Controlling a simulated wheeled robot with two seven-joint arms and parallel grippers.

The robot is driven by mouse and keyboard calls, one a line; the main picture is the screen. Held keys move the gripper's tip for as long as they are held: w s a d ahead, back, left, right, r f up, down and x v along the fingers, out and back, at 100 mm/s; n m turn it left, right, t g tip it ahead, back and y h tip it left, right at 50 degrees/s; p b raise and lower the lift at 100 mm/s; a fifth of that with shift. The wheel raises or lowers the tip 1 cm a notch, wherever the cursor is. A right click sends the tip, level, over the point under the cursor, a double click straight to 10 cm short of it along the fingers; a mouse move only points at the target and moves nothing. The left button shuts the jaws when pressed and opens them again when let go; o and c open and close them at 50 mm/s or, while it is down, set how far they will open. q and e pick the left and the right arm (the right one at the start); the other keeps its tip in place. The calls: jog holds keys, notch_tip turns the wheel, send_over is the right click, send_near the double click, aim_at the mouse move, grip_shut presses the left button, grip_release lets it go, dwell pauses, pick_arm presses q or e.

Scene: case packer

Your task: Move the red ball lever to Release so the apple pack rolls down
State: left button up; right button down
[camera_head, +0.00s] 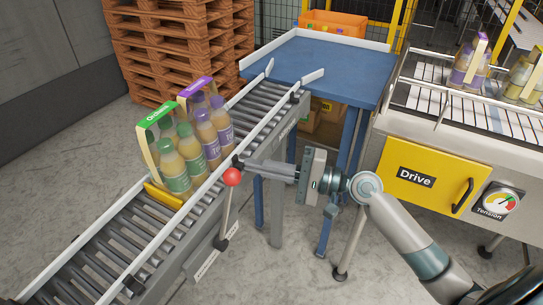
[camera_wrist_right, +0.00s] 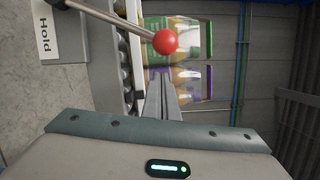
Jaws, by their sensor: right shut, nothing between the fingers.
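The red ball (camera_head: 232,177) tops a thin metal lever (camera_head: 226,212) on the near side of the sloping roller conveyor (camera_head: 115,241). The red ball also shows in the right wrist view (camera_wrist_right: 165,41), with a "Hold" label (camera_wrist_right: 45,30) near the rod. My right gripper (camera_head: 246,167) is shut and empty, fingertips close beside the ball; I cannot tell whether they touch. A green-topped bottle pack (camera_head: 175,165) stands on the rollers against a yellow stop (camera_head: 163,196). A purple-topped pack (camera_head: 212,125) stands behind it. My left gripper is out of view.
A blue table (camera_head: 325,65) stands at the conveyor's upper end. At right is a machine with a yellow "Drive" door (camera_head: 425,180) and more bottle packs on its belt. Wooden pallets (camera_head: 175,45) stand behind. The rollers below the yellow stop are clear.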

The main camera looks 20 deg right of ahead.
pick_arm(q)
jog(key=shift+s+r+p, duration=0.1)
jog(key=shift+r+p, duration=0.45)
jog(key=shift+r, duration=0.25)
pick_arm(e)
jog(key=shift+s+a+r, duration=0.2)
jog(key=shift+s+a, duration=0.55)
jog(key=shift+a, duration=0.1)
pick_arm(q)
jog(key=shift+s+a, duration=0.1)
